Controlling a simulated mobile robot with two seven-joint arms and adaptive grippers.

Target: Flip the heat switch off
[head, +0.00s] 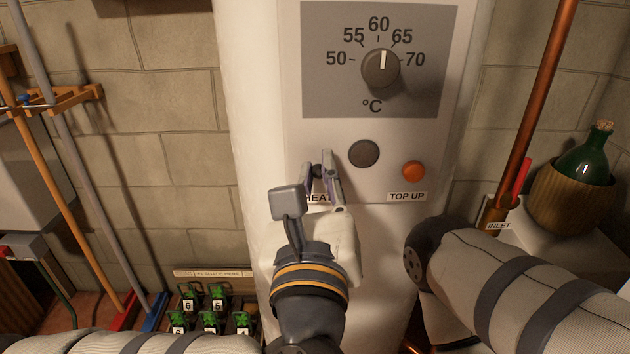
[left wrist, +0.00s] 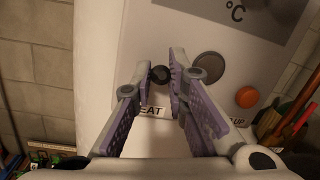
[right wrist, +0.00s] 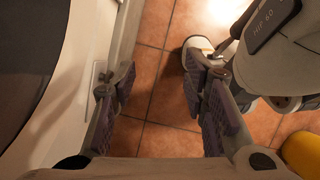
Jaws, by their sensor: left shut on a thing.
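The heat switch (head: 317,170) is a small dark knob above the partly covered HEAT label (head: 318,198) on the white boiler's panel. My left gripper (head: 326,174) is at the panel, its fingertips on either side of the switch and shut on it. In the left wrist view the switch (left wrist: 160,75) shows as a dark round end between the two fingertips (left wrist: 166,76). Its lever position is hard to tell. My right gripper (right wrist: 160,85) is open and empty above the tiled floor; in the head view it is hidden behind my right arm.
A temperature dial (head: 380,68), a dark grey round disc (head: 364,153) and an orange TOP UP button (head: 413,171) sit on the same panel. A copper pipe (head: 540,90) and a green bottle in a basket (head: 584,160) stand right. Broom handles (head: 75,150) lean left.

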